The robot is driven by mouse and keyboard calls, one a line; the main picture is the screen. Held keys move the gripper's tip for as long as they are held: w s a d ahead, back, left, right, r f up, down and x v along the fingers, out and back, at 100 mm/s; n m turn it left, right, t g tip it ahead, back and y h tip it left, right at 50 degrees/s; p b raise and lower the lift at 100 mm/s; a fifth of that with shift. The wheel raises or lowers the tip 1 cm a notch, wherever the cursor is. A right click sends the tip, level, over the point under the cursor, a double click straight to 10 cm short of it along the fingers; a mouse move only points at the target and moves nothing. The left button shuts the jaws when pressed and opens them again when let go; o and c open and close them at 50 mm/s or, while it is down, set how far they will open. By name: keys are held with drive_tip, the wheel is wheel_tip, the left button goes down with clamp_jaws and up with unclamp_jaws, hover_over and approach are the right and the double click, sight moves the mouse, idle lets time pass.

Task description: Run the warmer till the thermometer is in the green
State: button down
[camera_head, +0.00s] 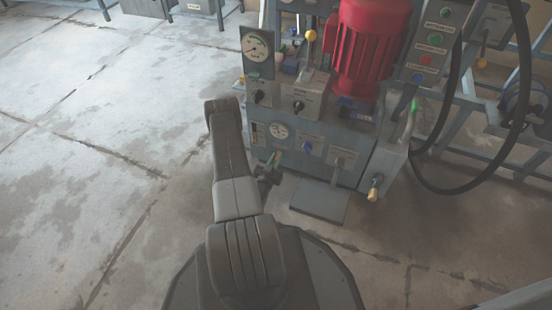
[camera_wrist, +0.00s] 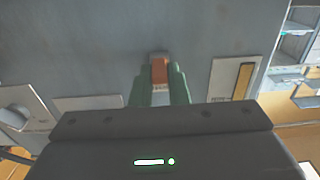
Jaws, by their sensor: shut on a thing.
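My gripper (camera_wrist: 159,85) has its green fingers shut on a small orange-brown switch piece (camera_wrist: 159,70) on the grey panel. A larger dial (camera_head: 257,46) with a green arc stands at the unit's upper left. Labels are too small to read, so I cannot tell which gauge is the thermometer. The needle readings are also unclear. The switch is mostly hidden by my fingers.
A red motor (camera_head: 368,45) stands on the unit, beside a button box (camera_head: 432,45) with green and red buttons. Black-handled valves (camera_head: 299,105) sit on the upper front. A grey plate (camera_head: 319,201) lies at the unit's foot. A black hose loops at right. Floor at left is clear.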

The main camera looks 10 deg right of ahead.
drive_tip(key=shift+f+t+h, duration=0.45)
drive_tip(key=shift+t+h, duration=0.15)
drive_tip(key=shift+t, duration=0.4)
